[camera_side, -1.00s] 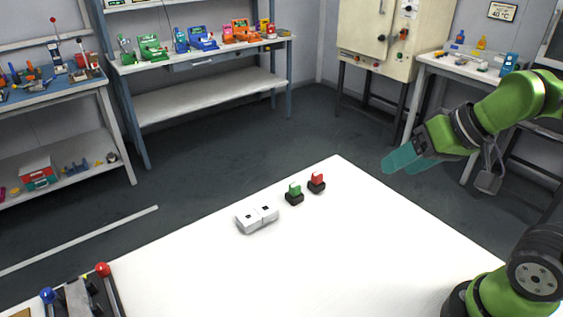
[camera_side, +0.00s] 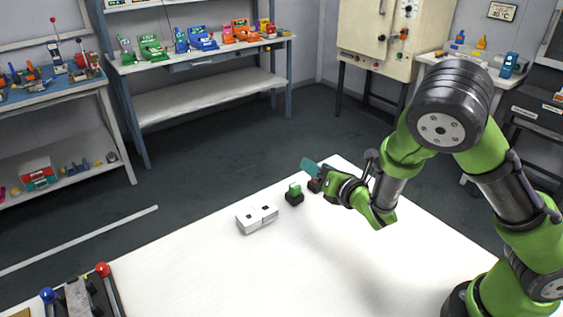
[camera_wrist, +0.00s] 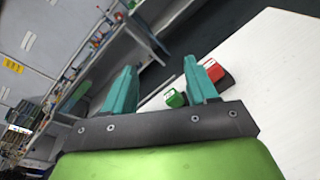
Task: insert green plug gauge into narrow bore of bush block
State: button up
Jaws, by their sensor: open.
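The green plug gauge (camera_side: 294,190) stands upright in a dark holder on the white table. It also shows in the wrist view (camera_wrist: 175,98), between and beyond my fingers. The white bush block (camera_side: 257,218) lies to its left, with two dark square bores on top; I cannot tell which is narrower. My gripper (camera_side: 308,165) is open and empty, its teal fingers above and to the right of the green gauge. In the wrist view my gripper's fingers (camera_wrist: 162,88) are spread apart.
A red plug gauge in a dark holder stands just right of the green one, partly hidden by my gripper; it shows in the wrist view (camera_wrist: 213,70). The front and middle of the table (camera_side: 230,275) are clear. A fixture with red and blue knobs (camera_side: 80,295) is at the lower left.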

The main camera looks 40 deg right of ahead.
aim_at(298, 189)
jog(key=a+f+n, duration=0.1)
jog(key=f+n, duration=0.1)
jog(key=f+n+t+y, duration=0.1)
jog(key=f+n, duration=0.1)
jog(key=n, duration=0.1)
jog(key=a+f+n+y, duration=0.1)
jog(key=f+n, duration=0.1)
jog(key=f, duration=0.1)
jog(key=shift+s+a+n+t, duration=0.1)
jog(key=shift+a+n+t, duration=0.2)
jog(key=shift+t, duration=0.1)
jog(key=shift+w+f, duration=0.5)
jog(key=shift+w, duration=3.3)
jog(key=shift+c, duration=0.4)
jog(key=c, duration=1)
